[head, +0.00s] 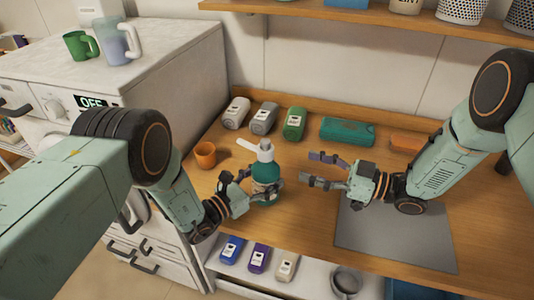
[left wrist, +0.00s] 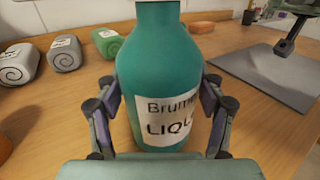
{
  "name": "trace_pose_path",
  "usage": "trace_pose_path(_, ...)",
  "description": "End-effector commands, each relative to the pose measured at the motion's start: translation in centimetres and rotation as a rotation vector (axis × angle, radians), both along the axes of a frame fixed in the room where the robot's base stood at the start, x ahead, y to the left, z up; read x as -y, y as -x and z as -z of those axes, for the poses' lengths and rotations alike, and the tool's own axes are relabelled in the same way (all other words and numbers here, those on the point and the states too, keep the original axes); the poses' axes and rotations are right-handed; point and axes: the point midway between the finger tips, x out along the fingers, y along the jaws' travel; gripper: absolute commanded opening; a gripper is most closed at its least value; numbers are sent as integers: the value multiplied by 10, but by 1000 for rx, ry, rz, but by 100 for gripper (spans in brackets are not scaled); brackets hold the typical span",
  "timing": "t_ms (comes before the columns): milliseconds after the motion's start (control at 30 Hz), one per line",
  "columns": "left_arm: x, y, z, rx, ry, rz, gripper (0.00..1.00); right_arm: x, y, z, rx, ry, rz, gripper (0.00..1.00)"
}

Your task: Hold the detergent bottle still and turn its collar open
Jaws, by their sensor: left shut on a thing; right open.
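The detergent bottle (head: 265,180) is teal with a white label and a white pump top and collar (head: 265,151). It stands upright on the wooden counter. My left gripper (head: 263,193) is shut on the bottle's body, low down. In the left wrist view the bottle (left wrist: 160,70) fills the middle, with a finger pressed to each side; its collar is out of that picture. My right gripper (head: 325,170) is open and empty to the right of the bottle, its fingers pointing left toward it, with a gap between.
An orange cup (head: 205,155) stands left of the bottle. White, grey and green containers (head: 294,123) and a teal case (head: 347,132) line the back. A grey mat (head: 390,238) lies under my right arm. A shelf (head: 390,22) overhangs the rear.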

Motion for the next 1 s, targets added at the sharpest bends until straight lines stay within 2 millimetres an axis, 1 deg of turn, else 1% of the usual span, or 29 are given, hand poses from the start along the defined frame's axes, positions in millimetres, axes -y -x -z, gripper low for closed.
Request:
trace_pose_path(167, 0, 0, 0, 0, 0, 0, 9, -14, -5, 0, 13, 6, -4, 61)
trace_pose_path(500, 0, 0, 0, 0, 0, 0, 9, -71, -29, 1, 12, 6, -5, 61)
trace_pose_path(600, 0, 0, 0, 0, 0, 0, 9, -86, -35, 0, 11, 5, -5, 61)
trace_pose_path(700, 0, 0, 0, 0, 0, 0, 9, -98, -41, 1, 11, 6, -3, 61)
trace_pose_path(833, 0, 0, 0, 0, 0, 0, 9, -107, -45, 1, 9, 5, -2, 61)
trace_pose_path(1000, 0, 0, 0, 0, 0, 0, 9, -111, -47, 0, 9, 4, -1, 61)
